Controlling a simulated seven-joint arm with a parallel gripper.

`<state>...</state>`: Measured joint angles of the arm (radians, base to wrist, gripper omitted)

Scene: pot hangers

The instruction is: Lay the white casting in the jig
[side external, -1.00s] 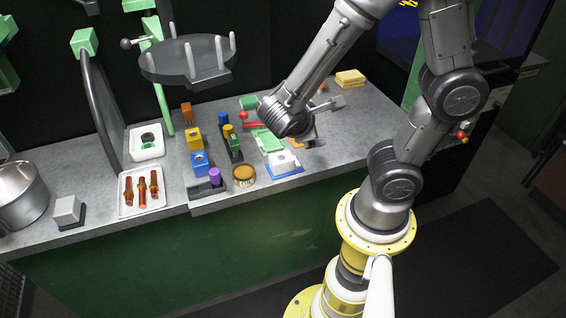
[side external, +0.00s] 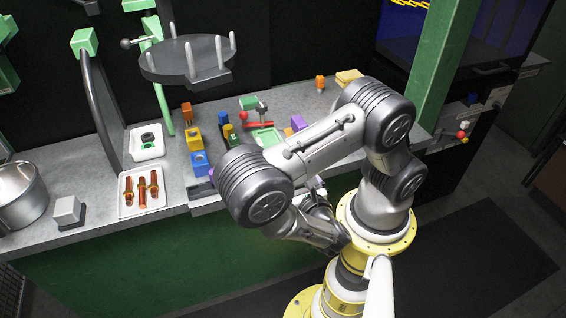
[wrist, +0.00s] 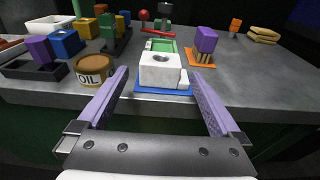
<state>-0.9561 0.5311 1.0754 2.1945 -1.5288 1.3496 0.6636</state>
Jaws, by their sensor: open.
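The white casting (wrist: 160,73), a block with a round hole in its top, sits on a blue plate (wrist: 162,93) near the counter's front edge in the wrist view. My arm hides it in the side view. A green tray-like fixture (wrist: 164,45), which may be the jig, lies just behind it; part of it shows in the side view (side external: 266,138). My gripper (wrist: 160,76) is open and empty. Its purple fingers point toward the casting, one to each side in the picture, apart from it. In the side view my arm mostly hides the gripper.
An oil tin (wrist: 94,69) stands left of the casting. A purple block on pins over an orange base (wrist: 201,60) stands to the right. A red lever (wrist: 158,31) is behind. Coloured blocks (wrist: 65,42) crowd the left; the counter at right (wrist: 270,75) is clear.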

